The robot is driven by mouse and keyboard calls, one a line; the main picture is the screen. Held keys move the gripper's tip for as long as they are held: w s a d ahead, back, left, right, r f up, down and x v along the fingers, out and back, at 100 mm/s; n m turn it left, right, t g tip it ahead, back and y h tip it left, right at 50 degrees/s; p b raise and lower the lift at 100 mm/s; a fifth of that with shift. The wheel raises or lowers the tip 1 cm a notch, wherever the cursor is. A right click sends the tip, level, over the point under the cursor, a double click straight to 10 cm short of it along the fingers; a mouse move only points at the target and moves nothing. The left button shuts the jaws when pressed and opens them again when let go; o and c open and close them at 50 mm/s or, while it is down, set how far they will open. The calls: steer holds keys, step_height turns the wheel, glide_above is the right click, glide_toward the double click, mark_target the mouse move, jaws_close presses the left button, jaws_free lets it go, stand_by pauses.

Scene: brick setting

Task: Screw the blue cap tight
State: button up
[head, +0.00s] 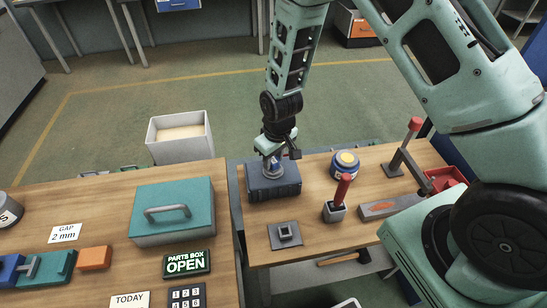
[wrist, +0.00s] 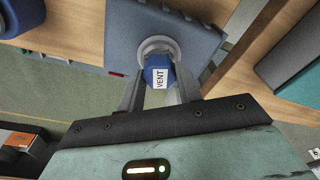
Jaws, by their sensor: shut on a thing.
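The blue cap (wrist: 157,70) carries a white label reading VENT in the wrist view. It sits at a pale round collar (wrist: 150,44) on top of a dark blue block (head: 273,185), which also fills the upper middle of the wrist view (wrist: 193,35). My gripper (wrist: 158,82) is shut on the cap, with one finger on each side. How far the cap is turned in cannot be told.
A teal box (head: 174,222) stands on the left table, across a gap. A white bin (head: 181,142) stands behind.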

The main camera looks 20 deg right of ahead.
steer(key=m, duration=0.3)
steer(key=shift+a+h, duration=0.1)
steer(key=shift+h, duration=0.2)
steer(key=m+p, duration=0.1)
steer(key=m, duration=0.3)
steer(key=o, duration=1.6)
steer(key=shift+m, duration=0.4)
steer(key=shift+c, duration=0.2)
